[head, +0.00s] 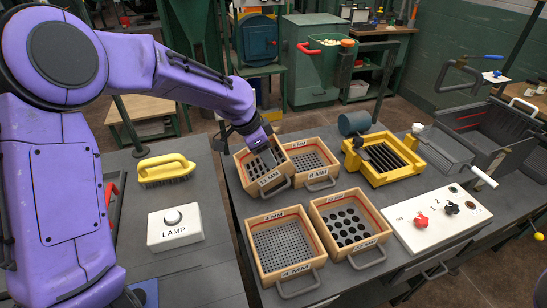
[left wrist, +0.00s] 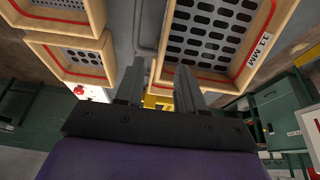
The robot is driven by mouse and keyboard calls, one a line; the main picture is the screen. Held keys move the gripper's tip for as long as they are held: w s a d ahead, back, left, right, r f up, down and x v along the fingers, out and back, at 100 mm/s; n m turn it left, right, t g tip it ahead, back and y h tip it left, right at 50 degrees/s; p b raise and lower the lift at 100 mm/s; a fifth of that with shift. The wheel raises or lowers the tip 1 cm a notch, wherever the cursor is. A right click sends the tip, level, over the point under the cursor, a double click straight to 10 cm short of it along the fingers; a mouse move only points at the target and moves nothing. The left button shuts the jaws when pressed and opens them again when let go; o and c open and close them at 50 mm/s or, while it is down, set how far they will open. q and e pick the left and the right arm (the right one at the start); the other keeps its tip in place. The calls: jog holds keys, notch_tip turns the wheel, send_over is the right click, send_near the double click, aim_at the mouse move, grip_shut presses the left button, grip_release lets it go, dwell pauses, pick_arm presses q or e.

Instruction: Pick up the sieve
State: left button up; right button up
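The wooden 11 MM sieve (head: 246,181) sits at the back left of the grey bench, its grey handle (head: 276,191) facing front. The sieve is turned slightly relative to the 8 MM sieve (head: 318,181) beside it. My left gripper (head: 268,158) reaches over the 11 MM sieve from behind and hides part of its perforated floor. In the left wrist view, my left gripper (left wrist: 158,78) has its fingers apart, and a corner of the 11 MM sieve's frame (left wrist: 222,78) shows near the gap. I cannot tell whether they touch. My right gripper is not in view.
A 4 MM sieve (head: 312,262) and a larger-holed sieve (head: 382,236) stand in front. A yellow frame (head: 383,177) with a motor and a white switch panel (head: 430,224) are to the right.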

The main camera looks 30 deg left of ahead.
aim_at(274, 184)
pick_arm(q)
jog(key=x, duration=0.6)
jog(key=a+p+x, duration=0.1)
jog(key=x, duration=0.2)
jog(key=shift+s+f, duration=0.3)
jog(key=shift+f, duration=0.1)
grip_shut()
